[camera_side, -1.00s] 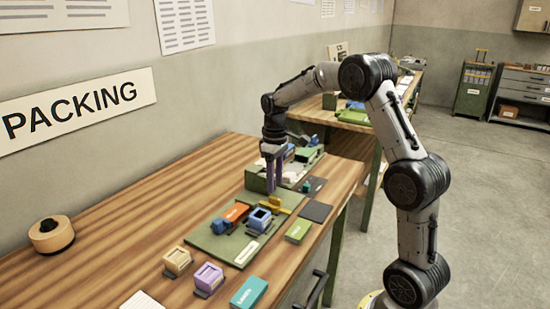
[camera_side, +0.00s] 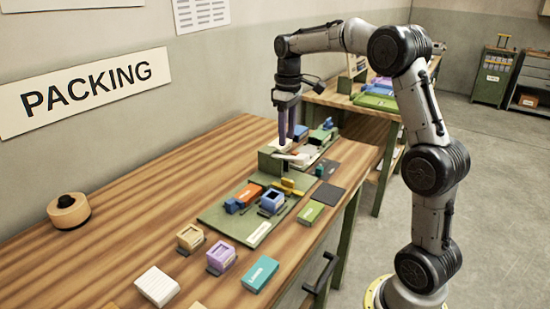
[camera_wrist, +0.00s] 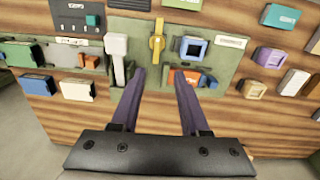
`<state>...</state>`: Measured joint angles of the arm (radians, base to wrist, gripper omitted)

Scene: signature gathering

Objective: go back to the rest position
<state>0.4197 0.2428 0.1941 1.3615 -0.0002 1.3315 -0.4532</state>
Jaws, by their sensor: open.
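My gripper (camera_side: 287,138) hangs from the bent arm, pointing down, above the far part of the wooden bench (camera_side: 150,215). In the wrist view its two purple fingers (camera_wrist: 160,76) stand apart with nothing between them. It is clear of the green board (camera_side: 226,215) below. On that board are a yellow piece (camera_side: 288,188), a blue open-topped box (camera_side: 272,200) and an orange block (camera_side: 247,193). In the wrist view the yellow piece (camera_wrist: 157,44) lies just beyond the fingertips, with a pale-handled piece (camera_wrist: 116,46) to its left.
Purple (camera_side: 221,256), tan (camera_side: 190,238) and teal (camera_side: 260,272) blocks stand near the bench's front. A green block (camera_side: 311,211) and dark pad (camera_side: 329,194) lie by the right edge. A round wooden item (camera_side: 69,211) sits at left. The air around my raised arm is clear.

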